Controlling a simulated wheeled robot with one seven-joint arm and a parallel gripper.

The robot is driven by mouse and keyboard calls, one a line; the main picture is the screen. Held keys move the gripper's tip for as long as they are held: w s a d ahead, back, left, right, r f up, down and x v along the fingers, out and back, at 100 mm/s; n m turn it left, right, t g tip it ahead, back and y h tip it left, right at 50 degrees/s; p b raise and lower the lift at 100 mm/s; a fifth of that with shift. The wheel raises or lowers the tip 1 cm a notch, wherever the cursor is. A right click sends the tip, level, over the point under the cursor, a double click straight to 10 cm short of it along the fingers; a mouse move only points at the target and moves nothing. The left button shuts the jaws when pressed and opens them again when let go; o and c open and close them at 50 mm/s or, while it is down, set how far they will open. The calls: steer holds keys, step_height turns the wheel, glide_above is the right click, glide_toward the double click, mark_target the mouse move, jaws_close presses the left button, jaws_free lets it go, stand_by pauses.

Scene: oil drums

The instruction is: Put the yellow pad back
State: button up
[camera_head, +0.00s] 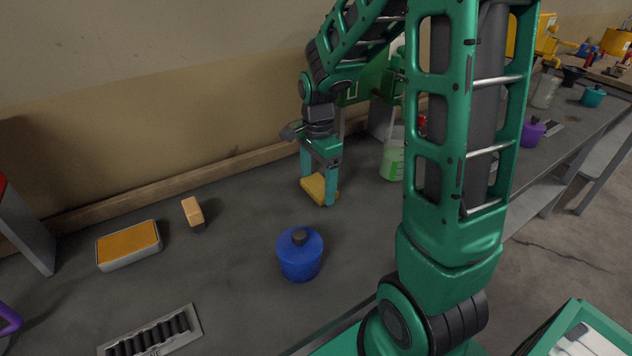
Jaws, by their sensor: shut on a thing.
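The yellow pad (313,188) is between the fingers of my gripper (319,188), near the back of the grey bench. My gripper points down and is shut on the pad. The pad is at or just above the bench top; I cannot tell whether it touches. A white-rimmed tray (128,263) with an orange-yellow inside lies at the left of the bench. A small block with a tan top and dark base (194,213) stands between the tray and my gripper.
A blue lidded pot (299,254) stands in front of my gripper. A beaker of green liquid (392,160) stands right of it. A rack of black pieces (152,337) lies front left. The wall ledge (170,187) runs behind. Bench between the block and pot is clear.

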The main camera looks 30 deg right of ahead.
mark_target(318, 185)
steer(key=o, duration=1)
steer(key=shift+f, duration=0.1)
step_height(318, 185, up, 12)
steer(key=s+d+f+n, duration=0.1)
steer(key=s+n, duration=0.3)
steer(key=s, duration=0.4)
steer(key=s+d+f+n, duration=0.1)
steer(key=s+d+n, duration=0.1)
steer(key=s, duration=0.6)
steer(key=s+d+f+n, duration=0.1)
steer(key=s+n, duration=0.4)
steer(key=s, duration=0.3)
steer(key=shift+d+f+n, duration=0.1)
steer(key=shift+d+n, duration=0.1)
steer(key=shift+n, duration=0.1)
